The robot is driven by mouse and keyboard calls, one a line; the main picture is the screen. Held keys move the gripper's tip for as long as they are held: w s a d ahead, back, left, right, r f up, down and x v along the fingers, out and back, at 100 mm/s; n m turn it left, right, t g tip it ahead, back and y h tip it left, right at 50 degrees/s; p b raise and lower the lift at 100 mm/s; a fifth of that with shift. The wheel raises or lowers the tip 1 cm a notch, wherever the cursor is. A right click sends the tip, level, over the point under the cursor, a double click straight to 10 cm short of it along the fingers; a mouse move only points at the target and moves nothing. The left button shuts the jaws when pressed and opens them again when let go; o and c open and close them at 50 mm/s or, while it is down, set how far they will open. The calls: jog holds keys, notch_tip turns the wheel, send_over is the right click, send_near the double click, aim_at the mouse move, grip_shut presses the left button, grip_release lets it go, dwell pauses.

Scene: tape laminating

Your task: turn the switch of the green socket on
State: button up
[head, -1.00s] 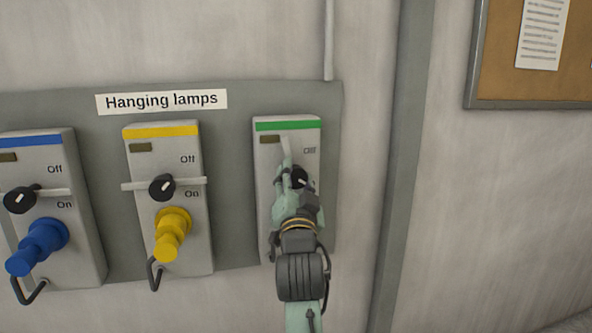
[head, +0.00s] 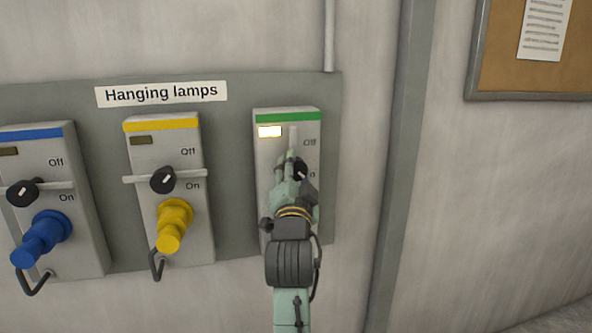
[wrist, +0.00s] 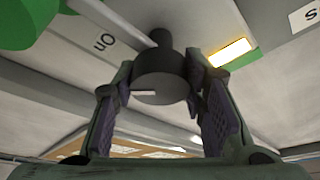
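The green socket (head: 287,117) is a grey box with a green stripe at the right end of the panel. Its indicator window (head: 269,132) is lit bright; it also glows in the wrist view (wrist: 229,52). Its black switch knob (head: 299,169) is partly hidden by my gripper (head: 293,167), and its light bar stands upright above the gripper. In the wrist view the round knob (wrist: 160,84) sits between the two fingers of my gripper (wrist: 160,92), which appear closed on its sides. The "On" label (wrist: 104,41) shows at left.
The yellow socket (head: 160,125) and blue socket (head: 32,134) stand to the left, with dark windows, horizontal switch bars and plugs inserted. A vertical grey post (head: 398,150) and a corkboard (head: 505,60) are to the right. The wall between the panel and post is bare.

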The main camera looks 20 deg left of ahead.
jog(key=o, duration=0.5)
jog(key=v, duration=0.7)
jog(key=shift+s, duration=0.25)
